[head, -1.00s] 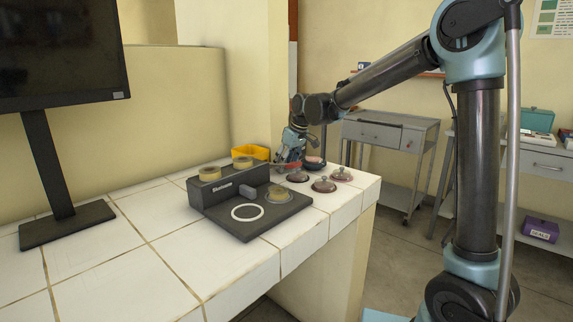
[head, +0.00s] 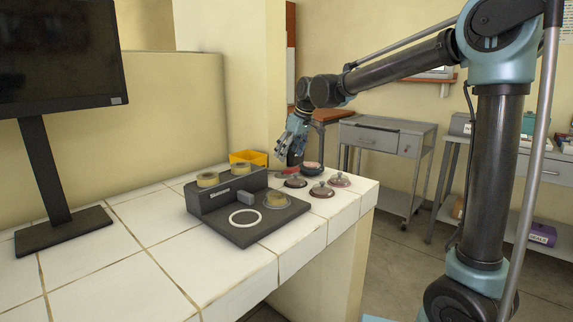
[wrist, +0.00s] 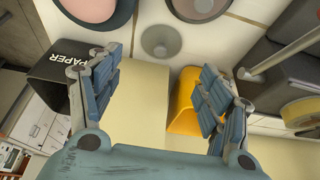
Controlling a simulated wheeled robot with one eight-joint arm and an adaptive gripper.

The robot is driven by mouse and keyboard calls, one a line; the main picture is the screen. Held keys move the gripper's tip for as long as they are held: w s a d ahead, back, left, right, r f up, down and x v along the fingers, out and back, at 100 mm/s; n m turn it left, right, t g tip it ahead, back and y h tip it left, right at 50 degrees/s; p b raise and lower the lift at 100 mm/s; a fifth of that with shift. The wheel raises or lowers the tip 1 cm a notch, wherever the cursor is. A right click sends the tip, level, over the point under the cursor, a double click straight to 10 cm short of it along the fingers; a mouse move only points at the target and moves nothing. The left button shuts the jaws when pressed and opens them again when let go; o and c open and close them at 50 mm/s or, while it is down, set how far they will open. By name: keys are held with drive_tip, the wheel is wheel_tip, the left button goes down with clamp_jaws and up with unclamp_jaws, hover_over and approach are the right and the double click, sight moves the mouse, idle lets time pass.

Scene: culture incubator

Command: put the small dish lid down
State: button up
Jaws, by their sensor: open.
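My gripper (head: 289,150) is open and empty above the far end of the white tiled counter; its two spread fingers also show in the wrist view (wrist: 160,62). A small grey round piece with a darker centre (wrist: 160,40), perhaps the small dish lid, lies on the tiles beyond the fingertips, apart from them. I cannot pick it out surely in the head view. Several dark reddish knobbed lids stand on the counter, one at the front (head: 321,190) and one at the right (head: 340,181). A pinkish dish (head: 312,168) stands behind them.
A dark device (head: 240,222) with a white ring and tan round pieces stands left of the lids. A yellow bin (head: 249,157) is behind it; it also shows in the wrist view (wrist: 183,105). A black PAPER bin (wrist: 80,68) shows left. A monitor (head: 60,60) stands left.

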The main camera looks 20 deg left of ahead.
drive_tip(key=shift+v, duration=2.25)
drive_tip(key=s+d+f+m+h, duration=0.1)
drive_tip(key=s+d+f+m, duration=0.1)
drive_tip(key=d, duration=0.9)
drive_tip(key=s+d+f+m+t, duration=0.1)
drive_tip(key=s+d+f+m, duration=0.1)
drive_tip(key=d, duration=0.8)
drive_tip(key=s+d+f+m+h, duration=0.1)
drive_tip(key=d+f+m, duration=0.1)
drive_tip(key=d, duration=0.9)
drive_tip(key=s+d+f+m+h, duration=0.2)
drive_tip(key=s+d+f+m, duration=0.5)
drive_tip(key=s+d+f, duration=1)
drive_tip(key=shift+s+d+f, duration=0.3)
drive_tip(key=shift+s+d, duration=0.45)
drive_tip(key=shift+w+f, duration=0.2)
drive_tip(key=shift+w, duration=0.25)
